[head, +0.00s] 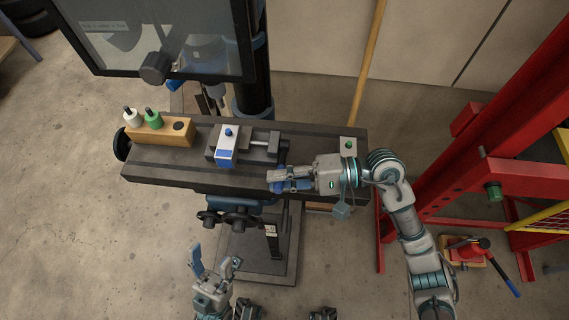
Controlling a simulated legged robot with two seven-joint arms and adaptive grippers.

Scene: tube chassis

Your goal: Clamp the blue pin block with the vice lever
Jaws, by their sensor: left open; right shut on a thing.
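The blue pin block (226,148), pale on top with a blue pin and a blue front face, sits upright in the grey vice (272,143) on the drill table. The vice's screw and right-hand end show to the right of the block. Whether a jaw touches the block is too small to tell. My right gripper (273,181) is at the table's front edge, right of and in front of the block. It is shut on what looks like the blue end of the vice lever (280,188), mostly hidden by the fingers. My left gripper (214,268) is open and empty, low in front of the table.
A wooden holder (160,134) with a white and a green pin piece stands at the table's left. A green pin block (349,147) stands at its right end, close behind my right wrist. A red frame (480,160) stands right.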

